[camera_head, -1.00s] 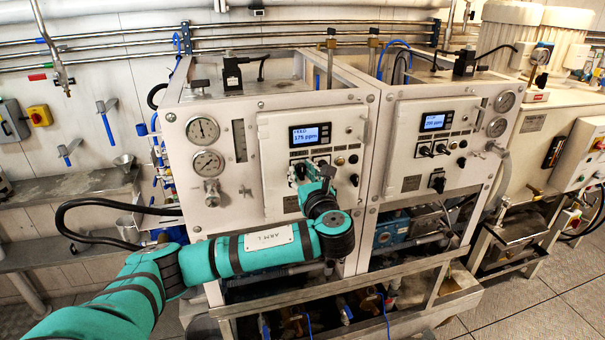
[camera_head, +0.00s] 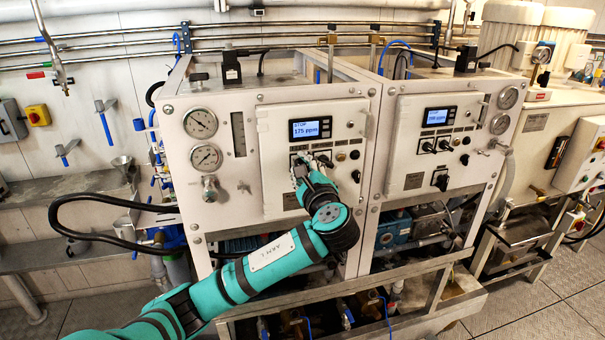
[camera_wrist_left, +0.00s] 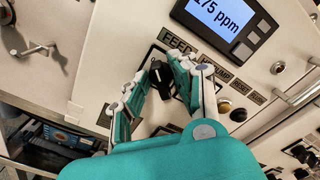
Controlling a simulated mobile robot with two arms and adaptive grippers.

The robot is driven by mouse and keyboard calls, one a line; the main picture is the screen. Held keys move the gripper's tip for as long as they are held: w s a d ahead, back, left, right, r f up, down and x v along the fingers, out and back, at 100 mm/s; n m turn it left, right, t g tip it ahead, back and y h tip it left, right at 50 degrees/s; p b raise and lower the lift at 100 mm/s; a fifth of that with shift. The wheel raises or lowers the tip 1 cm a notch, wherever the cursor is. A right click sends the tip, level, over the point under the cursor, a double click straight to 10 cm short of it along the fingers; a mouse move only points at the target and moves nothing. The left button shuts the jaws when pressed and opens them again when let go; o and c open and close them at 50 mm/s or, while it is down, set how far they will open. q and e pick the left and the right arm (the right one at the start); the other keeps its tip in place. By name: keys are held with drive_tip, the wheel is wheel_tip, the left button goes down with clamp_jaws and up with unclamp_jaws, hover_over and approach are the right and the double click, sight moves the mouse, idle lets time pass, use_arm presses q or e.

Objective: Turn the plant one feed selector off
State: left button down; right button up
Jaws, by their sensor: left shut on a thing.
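The left-hand plant cabinet has a white panel with a lit display (camera_head: 310,130) reading 175 ppm, its small top line looking like STOP. Below the display, my left gripper (camera_head: 299,172) is at the panel's row of selectors. In the left wrist view my left gripper (camera_wrist_left: 166,84) is shut on a black selector knob (camera_wrist_left: 161,78) beside the FEED label (camera_wrist_left: 178,42). Its fingers stand on both sides of the knob and hide part of it. In the head view the hand covers the knob. My right gripper is not in view.
An HP PUMP selector (camera_head: 325,159) sits right beside the hand, with small buttons to its right. A second, similar plant cabinet (camera_head: 400,188) stands to the right with its own display. Gauges (camera_head: 201,123) are left of the panel. A metal frame (camera_head: 270,303) runs below.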

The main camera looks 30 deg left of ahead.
use_arm(q)
drive_tip(key=shift+n+b, duration=0.55)
drive_tip(key=shift+n, duration=0.65)
drive_tip(key=c, duration=1.4)
unclamp_jaws()
drive_tip(key=shift+o, duration=0.2)
drive_tip(key=v, duration=1.2)
